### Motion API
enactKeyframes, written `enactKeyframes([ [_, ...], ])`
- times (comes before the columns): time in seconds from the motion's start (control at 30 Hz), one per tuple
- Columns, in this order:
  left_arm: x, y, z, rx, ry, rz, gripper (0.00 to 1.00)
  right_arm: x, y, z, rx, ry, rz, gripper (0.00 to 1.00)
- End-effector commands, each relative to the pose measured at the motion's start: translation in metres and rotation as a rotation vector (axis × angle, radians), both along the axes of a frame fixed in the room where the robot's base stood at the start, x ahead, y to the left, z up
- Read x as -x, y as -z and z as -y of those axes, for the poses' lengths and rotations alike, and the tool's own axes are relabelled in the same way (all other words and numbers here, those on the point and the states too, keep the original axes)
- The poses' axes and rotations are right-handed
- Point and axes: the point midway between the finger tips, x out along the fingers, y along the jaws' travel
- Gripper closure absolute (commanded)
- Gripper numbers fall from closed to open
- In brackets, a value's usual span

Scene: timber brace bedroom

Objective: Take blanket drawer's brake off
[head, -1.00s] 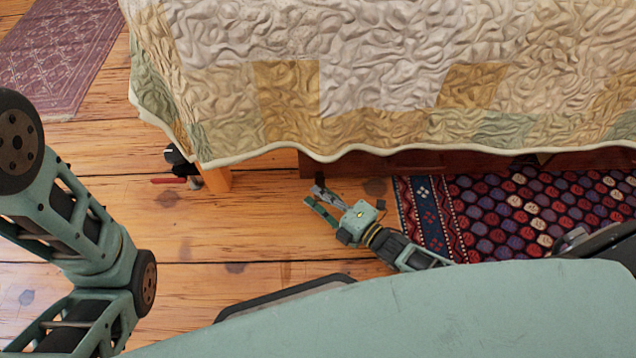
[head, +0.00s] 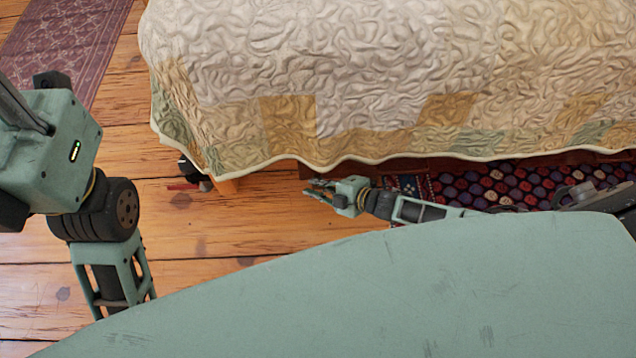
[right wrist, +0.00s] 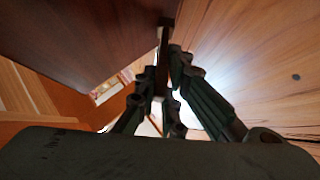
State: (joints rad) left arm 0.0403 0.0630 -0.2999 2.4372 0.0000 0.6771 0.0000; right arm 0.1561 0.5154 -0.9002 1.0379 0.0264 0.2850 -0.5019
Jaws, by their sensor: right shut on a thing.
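The drawer (head: 400,168) shows as a dark red-brown strip below the blanket's hem in the head view. Its dark wooden face (right wrist: 95,40) fills the upper left of the right wrist view. A narrow dark bar, which looks like the brake lever (right wrist: 163,42), stands beside the drawer's corner. My right gripper (head: 312,188) is low by the drawer's left end. In the right wrist view its fingers (right wrist: 164,78) are shut on the bar, and partly hide it. My left gripper (head: 50,150) is at the left edge; its fingers are cut off or unclear.
The bed with a quilted blanket (head: 330,70) overhangs the drawer. A patterned rug (head: 490,185) lies right. Bare floorboards (head: 220,230) lie in front.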

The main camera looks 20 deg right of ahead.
Motion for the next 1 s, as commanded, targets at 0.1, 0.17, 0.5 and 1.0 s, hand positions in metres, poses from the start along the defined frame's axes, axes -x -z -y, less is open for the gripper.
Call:
enactKeyframes([
  [0.1, -0.0024, 0.0015, -0.0005, 0.001, 0.001, -0.027, 0.60, -0.0025, -0.0041, 0.0033, -0.006, -0.003, -0.053, 1.00],
  [0.17, -0.0028, 0.0033, -0.0008, 0.002, 0.002, -0.034, 0.60, -0.0032, -0.0043, 0.0038, -0.013, -0.001, -0.076, 1.00],
  [0.5, -0.0034, 0.0083, -0.0016, 0.005, 0.003, -0.053, 0.60, -0.0050, -0.0042, 0.0036, -0.033, 0.000, -0.132, 1.00],
  [1.0, -0.0036, 0.0087, -0.0013, 0.004, 0.003, -0.054, 0.60, -0.0056, -0.0047, 0.0030, -0.036, 0.001, -0.133, 0.79],
])
